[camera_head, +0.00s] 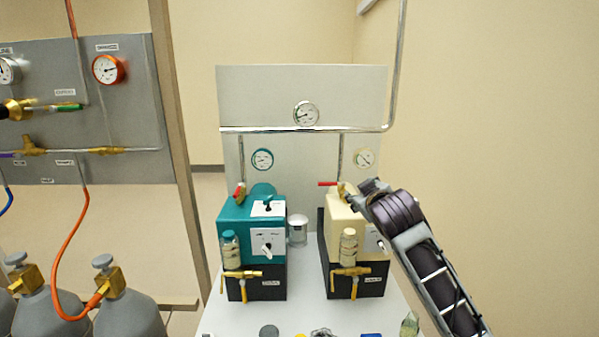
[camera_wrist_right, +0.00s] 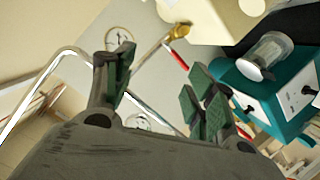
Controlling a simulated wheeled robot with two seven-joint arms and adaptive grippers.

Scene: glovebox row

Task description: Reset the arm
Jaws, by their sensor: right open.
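My right arm (camera_head: 425,265) comes in from the lower right in the head view. Its gripper (camera_head: 362,190) is in front of the upper right part of the cream unit (camera_head: 340,215), close to the red-handled valve (camera_head: 328,184). In the right wrist view the gripper (camera_wrist_right: 160,88) has its green-padded fingers spread apart with nothing between them. The brass valve with its red handle (camera_wrist_right: 176,61) shows beyond the fingers there. I cannot tell whether the gripper touches the unit. My left gripper is not in view.
A teal unit (camera_head: 236,225) stands left of the cream one on a white table (camera_head: 305,285), with a clear jar (camera_head: 297,230) between them. A grey panel (camera_head: 303,92) with gauges and pipes rises behind. Gas cylinders (camera_head: 130,310) and hoses stand at left. Small items lie at the front.

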